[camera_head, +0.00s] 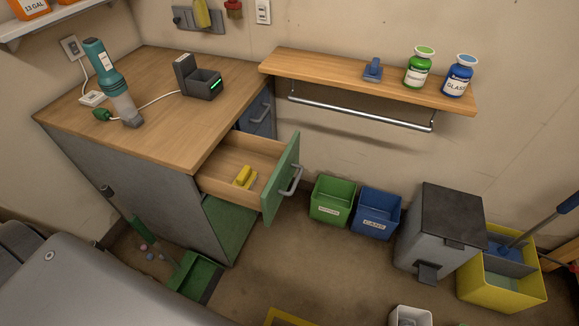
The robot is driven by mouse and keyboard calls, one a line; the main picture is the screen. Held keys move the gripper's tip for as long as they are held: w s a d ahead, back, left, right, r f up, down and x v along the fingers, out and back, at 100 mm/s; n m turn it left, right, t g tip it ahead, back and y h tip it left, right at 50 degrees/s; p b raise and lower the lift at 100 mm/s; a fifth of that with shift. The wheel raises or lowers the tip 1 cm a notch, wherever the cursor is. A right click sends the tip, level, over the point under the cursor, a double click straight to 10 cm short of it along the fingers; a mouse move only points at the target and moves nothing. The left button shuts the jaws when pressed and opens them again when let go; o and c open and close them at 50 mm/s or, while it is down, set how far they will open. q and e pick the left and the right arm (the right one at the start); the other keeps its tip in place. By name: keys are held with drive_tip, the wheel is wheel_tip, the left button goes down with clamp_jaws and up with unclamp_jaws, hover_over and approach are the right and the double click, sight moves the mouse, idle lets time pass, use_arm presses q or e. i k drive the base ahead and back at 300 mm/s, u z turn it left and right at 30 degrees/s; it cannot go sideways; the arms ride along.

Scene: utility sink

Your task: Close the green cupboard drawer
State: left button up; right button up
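The green drawer (282,178) of the wood-topped cupboard stands pulled out toward the right. Its front is green with a grey bar handle (292,182), and its inside is pale wood. A small yellow object (244,177) lies in the open drawer. Neither of my grippers shows in the head view.
A blue front (257,113) with a handle sits behind the drawer, under the wooden top (150,98). A green bin (332,200) and a blue bin (376,213) stand right of the drawer. A wall shelf (330,72) with a rail is above. Floor shows before the bins.

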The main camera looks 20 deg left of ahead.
sight(276, 163)
drive_tip(key=z, duration=0.05)
drive_tip(key=k, duration=0.5)
drive_tip(key=z, duration=1.35)
drive_tip(key=i, duration=0.9)
drive_tip(key=u, duration=2.15)
